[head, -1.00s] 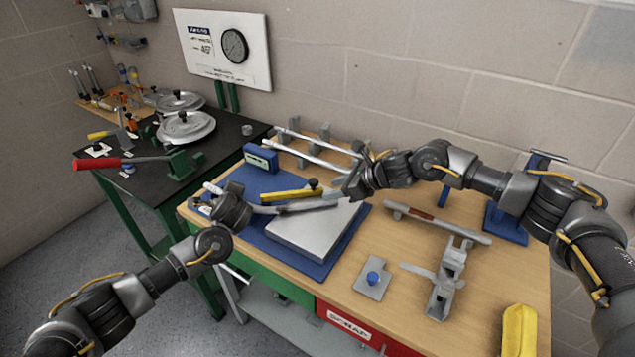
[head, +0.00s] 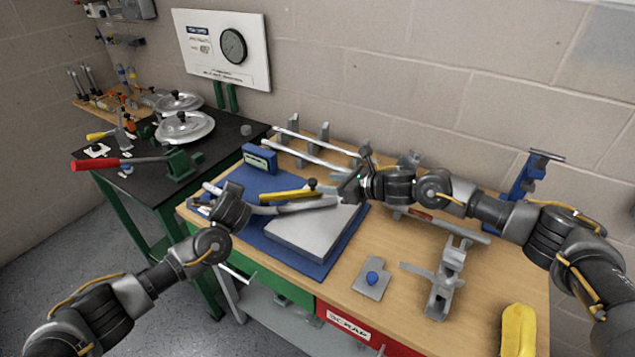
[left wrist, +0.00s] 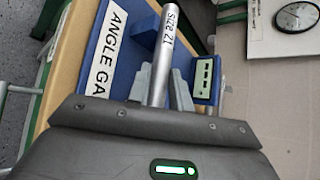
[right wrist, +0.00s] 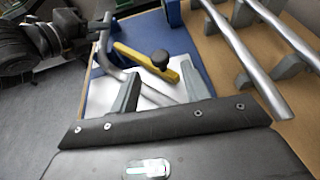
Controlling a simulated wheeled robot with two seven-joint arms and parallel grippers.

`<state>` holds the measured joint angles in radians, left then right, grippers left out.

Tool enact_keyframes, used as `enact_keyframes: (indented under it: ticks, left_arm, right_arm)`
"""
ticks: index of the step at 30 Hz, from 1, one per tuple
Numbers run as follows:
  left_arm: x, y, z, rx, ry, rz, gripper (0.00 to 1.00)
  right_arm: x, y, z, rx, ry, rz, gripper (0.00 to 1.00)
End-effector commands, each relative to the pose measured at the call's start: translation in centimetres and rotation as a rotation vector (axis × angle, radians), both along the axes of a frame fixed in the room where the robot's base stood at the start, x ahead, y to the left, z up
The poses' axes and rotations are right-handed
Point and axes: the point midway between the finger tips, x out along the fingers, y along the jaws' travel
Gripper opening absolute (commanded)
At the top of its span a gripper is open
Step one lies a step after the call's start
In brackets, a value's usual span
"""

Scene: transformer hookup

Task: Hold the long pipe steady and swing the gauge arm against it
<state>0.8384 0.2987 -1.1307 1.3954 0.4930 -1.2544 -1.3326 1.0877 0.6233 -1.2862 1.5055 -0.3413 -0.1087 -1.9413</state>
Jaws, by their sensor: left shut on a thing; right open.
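A bent grey pipe (head: 268,209) lies across the angle gauge. My left gripper (head: 243,212) is shut on its left end; the left wrist view shows the pipe (left wrist: 167,45), marked "Size 21", between the fingers. The yellow gauge arm (head: 282,196) with a black knob sits just behind the pipe in the head view; I cannot tell whether they touch. My right gripper (head: 345,190) is open near the gauge's right end. The right wrist view shows the yellow arm (right wrist: 135,55) and the pipe (right wrist: 113,70) beyond its spread fingers.
The gauge stands on a blue mat (head: 325,263) with a grey plate (head: 305,240). A blue readout box (head: 260,157) is at its back left. Two straight pipes (head: 312,150) rest on holders behind. A grey clamp (head: 445,285) and yellow object (head: 519,330) are to the right.

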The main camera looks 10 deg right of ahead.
Motion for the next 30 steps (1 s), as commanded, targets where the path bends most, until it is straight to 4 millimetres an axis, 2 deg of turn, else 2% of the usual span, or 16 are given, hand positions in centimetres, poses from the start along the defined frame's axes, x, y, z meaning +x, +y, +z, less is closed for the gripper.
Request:
enact_keyframes:
  ticks: [3,9,21,30]
  left_arm:
    - [0.0,0.0,0.0,-0.001,0.0,0.001,0.0]
    - [0.0,0.0,0.0,0.0,0.0,0.0,0.0]
    - [0.0,0.0,0.0,0.0,0.0,0.0,0.0]
    - [0.0,0.0,0.0,0.0,0.0,0.0,0.0]
  right_arm:
    - [1.4,1.6,-0.8,0.0,-0.002,-0.001,0.47]
    - [2.8,3.1,-1.7,-0.001,-0.001,-0.001,0.47]
    - [3.1,3.6,-1.9,-0.001,-0.002,0.0,0.47]
    - [3.1,3.5,-1.9,-0.001,-0.001,-0.001,0.07]
